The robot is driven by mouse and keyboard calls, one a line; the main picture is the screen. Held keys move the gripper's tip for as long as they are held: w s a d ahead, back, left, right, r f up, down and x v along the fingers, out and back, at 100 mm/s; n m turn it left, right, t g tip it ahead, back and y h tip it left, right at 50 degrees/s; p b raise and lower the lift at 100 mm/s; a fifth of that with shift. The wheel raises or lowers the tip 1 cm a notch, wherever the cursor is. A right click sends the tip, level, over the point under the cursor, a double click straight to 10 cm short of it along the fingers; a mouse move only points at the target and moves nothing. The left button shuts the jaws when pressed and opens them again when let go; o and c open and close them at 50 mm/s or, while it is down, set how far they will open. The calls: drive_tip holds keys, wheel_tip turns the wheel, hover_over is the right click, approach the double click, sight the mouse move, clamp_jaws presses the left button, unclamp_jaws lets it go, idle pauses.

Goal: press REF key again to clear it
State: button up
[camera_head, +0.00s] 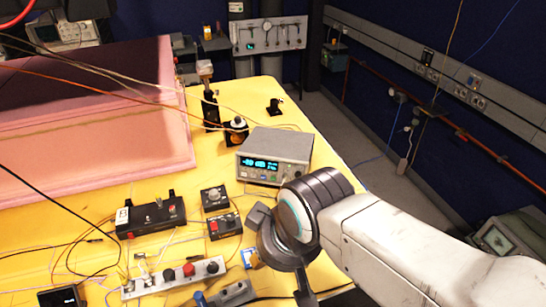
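A grey bench instrument (275,152) with a lit blue-green digital display (258,163) stands on the yellow table. Small keys line its front panel, but their labels are too small to read, so I cannot pick out the REF key. My gripper (278,252) is in front of the instrument and lower in the picture, at the end of my white arm. It appears apart from the panel.
A black control box (150,217), two small black boxes (214,198) and a grey strip with knobs (174,278) lie left of my gripper. A pink foam enclosure (95,120) fills the left. Loose cables cross the yellow table (205,160).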

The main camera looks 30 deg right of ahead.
clamp_jaws()
drive_tip(key=c, duration=0.5)
unclamp_jaws()
idle(0.4)
